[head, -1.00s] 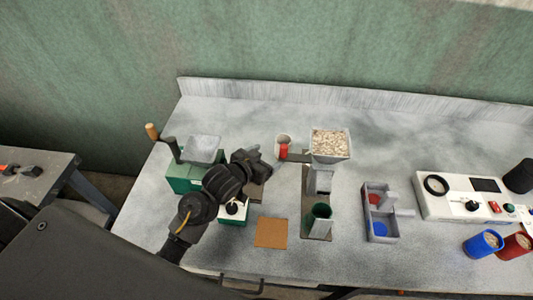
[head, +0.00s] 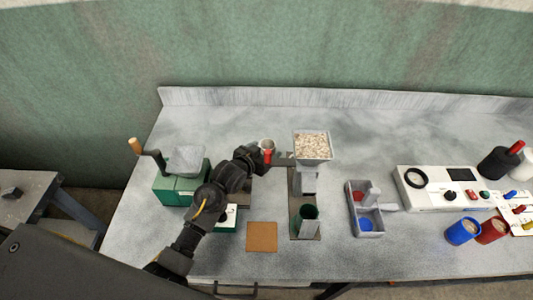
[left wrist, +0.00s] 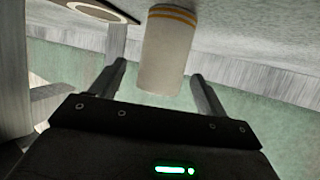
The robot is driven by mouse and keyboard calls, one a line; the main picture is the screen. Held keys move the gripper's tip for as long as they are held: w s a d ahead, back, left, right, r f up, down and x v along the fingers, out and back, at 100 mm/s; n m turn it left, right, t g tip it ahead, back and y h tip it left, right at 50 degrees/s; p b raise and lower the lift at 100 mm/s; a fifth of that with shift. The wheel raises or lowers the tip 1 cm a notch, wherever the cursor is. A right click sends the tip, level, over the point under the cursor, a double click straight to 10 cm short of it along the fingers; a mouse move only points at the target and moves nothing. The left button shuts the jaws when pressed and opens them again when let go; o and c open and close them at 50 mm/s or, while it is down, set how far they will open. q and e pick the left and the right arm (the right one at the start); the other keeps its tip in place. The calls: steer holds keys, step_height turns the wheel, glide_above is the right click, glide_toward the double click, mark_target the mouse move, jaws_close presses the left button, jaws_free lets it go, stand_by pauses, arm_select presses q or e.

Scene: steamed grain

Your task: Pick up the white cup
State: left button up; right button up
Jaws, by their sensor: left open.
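The white cup (head: 266,145) stands on the worktop beyond my left gripper, and a red part shows at its front. In the left wrist view the cup (left wrist: 166,52) appears upside down, pale with two orange bands. I cannot tell whether a finger touches the cup. My right gripper is not in view.
A hopper of grain (head: 313,146) stands close right of the cup. A green grinder (head: 180,188) with a crank is left of my arm.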

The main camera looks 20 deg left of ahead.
arm_select(q)
steer(key=shift+x, duration=1.3)
steer(key=shift+a, duration=0.1)
steer(key=shift+c, duration=0.5)
steer(key=c, duration=1)
steer(key=shift+r, duration=0.15)
